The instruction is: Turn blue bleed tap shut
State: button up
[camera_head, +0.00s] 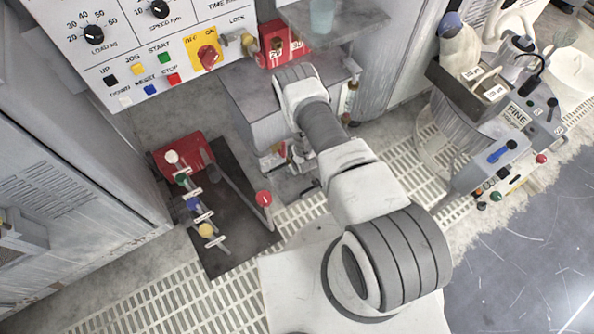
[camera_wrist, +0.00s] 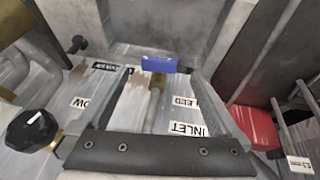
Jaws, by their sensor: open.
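The blue bleed tap (camera_wrist: 158,64) shows in the wrist view as a short blue handle lying crosswise at the top of a brass stem (camera_wrist: 154,103). A partly covered label reading "LEED" (camera_wrist: 184,103) is beside the stem. My gripper (camera_wrist: 160,73) is open, with one finger on each side of the stem and the blue handle at or just beyond the fingertips. I cannot tell whether either finger touches it. In the head view my gripper (camera_head: 288,158) is low by the grey cabinet, and I cannot make out this tap there.
In the wrist view a black knob (camera_wrist: 31,130) stands left and a red block (camera_wrist: 254,127) right, with an INLET label (camera_wrist: 188,129) between. In the head view a dark plate (camera_head: 235,239) with several coloured knobs lies left. A machine with a blue handle (camera_head: 502,152) stands right.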

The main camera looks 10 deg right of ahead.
jog(key=shift+b+x, duration=0.65)
jog(key=shift+x, duration=1.3)
jog(key=c, duration=1.4)
jog(key=shift+d+f+y+b, duration=0.1)
jog(key=shift+d+y+b, duration=0.05)
jog(key=shift+y+b, duration=0.2)
jog(key=shift+g+y+b, duration=0.25)
jog(key=shift+g+b, duration=0.05)
jog(key=shift+b, duration=0.35)
